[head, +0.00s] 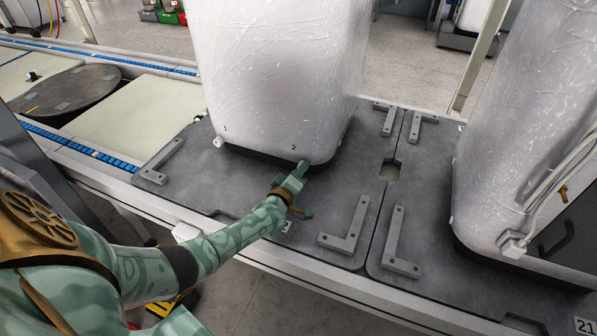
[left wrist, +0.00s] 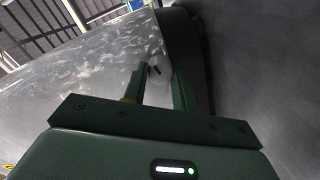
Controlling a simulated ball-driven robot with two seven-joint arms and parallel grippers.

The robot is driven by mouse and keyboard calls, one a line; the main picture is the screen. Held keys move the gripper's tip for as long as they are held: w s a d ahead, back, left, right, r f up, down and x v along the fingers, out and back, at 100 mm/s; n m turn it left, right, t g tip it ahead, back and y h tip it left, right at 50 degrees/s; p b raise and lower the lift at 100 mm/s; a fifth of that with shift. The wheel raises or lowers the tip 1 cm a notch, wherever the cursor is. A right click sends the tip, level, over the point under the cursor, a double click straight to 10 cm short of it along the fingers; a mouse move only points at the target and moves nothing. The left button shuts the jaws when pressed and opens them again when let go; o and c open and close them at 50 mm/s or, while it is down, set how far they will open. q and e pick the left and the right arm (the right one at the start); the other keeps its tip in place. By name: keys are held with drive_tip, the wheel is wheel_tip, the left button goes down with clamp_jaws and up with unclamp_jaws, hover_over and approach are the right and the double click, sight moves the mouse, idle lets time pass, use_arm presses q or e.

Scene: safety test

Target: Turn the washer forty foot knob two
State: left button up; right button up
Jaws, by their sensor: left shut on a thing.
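The washer (head: 270,75) is a tall white unit wrapped in clear plastic, standing on a dark grey plate. Small marks 1 and 2 are printed low on its front. Foot knob two, at the lower corner below mark 2, is mostly hidden by my left gripper (head: 299,168) in the head view. In the left wrist view the white round knob (left wrist: 157,72) shows between the fingertips of my left gripper (left wrist: 160,82), beside the washer's dark bottom edge. The gripper is shut on it. Another white foot (head: 219,142) shows below mark 1. My right gripper is not in view.
A second wrapped washer (head: 525,130) stands on the right plate. Grey L-shaped brackets (head: 348,232) rise from the plates near their corners. A conveyor with a round dark turntable (head: 70,88) runs at the left.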

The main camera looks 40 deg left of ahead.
use_arm(q)
drive_tip(key=shift+s+f, duration=0.1)
drive_tip(key=shift+f, duration=0.1)
drive_tip(key=o, duration=1)
drive_tip(key=shift+c, duration=0.2)
drive_tip(key=shift+r, duration=0.1)
drive_tip(key=p+v, duration=0.1)
drive_tip(key=v, duration=0.1)
drive_tip(key=p+v, duration=0.1)
drive_tip(key=v, duration=0.1)
drive_tip(key=p+v, duration=0.2)
drive_tip(key=v, duration=0.1)
drive_tip(key=shift+r, duration=0.35)
drive_tip(key=p+v, duration=0.1)
drive_tip(key=v, duration=0.4)
drive_tip(key=p+v, duration=0.1)
drive_tip(key=v, duration=0.2)
drive_tip(key=shift+s+d+f+p, duration=0.1)
drive_tip(key=shift+s+f+p, duration=0.15)
drive_tip(key=shift+s+p, duration=0.05)
drive_tip(key=shift+s+d+f, duration=0.1)
drive_tip(key=shift+s, duration=0.2)
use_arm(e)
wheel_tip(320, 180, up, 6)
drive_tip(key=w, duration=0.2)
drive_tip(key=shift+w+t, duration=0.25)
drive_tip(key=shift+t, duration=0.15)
